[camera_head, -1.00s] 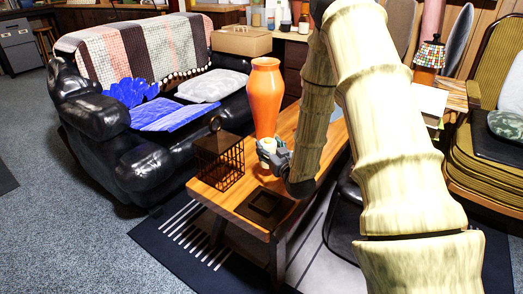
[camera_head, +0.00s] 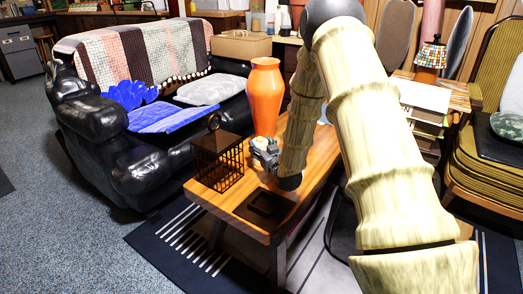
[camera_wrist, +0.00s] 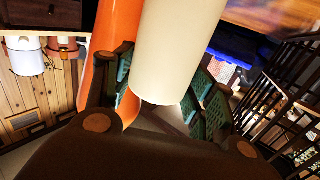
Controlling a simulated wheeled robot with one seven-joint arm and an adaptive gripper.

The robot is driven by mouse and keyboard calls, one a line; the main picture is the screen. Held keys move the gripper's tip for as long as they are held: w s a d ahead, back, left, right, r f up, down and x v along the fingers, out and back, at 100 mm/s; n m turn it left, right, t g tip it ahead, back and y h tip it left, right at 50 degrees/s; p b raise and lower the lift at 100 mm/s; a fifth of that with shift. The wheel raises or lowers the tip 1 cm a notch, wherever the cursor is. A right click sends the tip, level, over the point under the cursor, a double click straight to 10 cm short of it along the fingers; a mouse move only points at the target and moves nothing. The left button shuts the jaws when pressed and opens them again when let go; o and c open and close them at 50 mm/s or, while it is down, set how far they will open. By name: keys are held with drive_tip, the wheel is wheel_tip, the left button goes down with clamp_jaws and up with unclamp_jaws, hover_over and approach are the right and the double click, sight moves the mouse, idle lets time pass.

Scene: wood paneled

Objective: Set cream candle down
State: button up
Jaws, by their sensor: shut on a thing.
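The cream candle (camera_wrist: 178,50) is a smooth pale cylinder between the green-padded fingers of my gripper (camera_wrist: 165,92) in the wrist view. My gripper is shut on it. In the head view my gripper (camera_head: 264,153) is over the wooden table (camera_head: 318,162), between the dark lantern and the orange vase. The candle is mostly hidden there. I cannot tell whether its base touches the table.
The tall orange vase (camera_head: 264,95) stands close behind my gripper. The dark barred lantern (camera_head: 217,162) stands just left of it. A dark square tray (camera_head: 266,207) lies near the table's front edge. A black sofa (camera_head: 150,160) borders the left side.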

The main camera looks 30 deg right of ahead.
drive_tip(key=shift+r, duration=0.15)
drive_tip(key=shift+f, duration=0.2)
drive_tip(key=o, duration=1)
drive_tip(key=shift+r, duration=0.15)
drive_tip(key=shift+s+a, duration=0.1)
drive_tip(key=shift+s, duration=0.2)
drive_tip(key=shift+p+v, duration=1.3)
drive_tip(key=shift+v, duration=2.2)
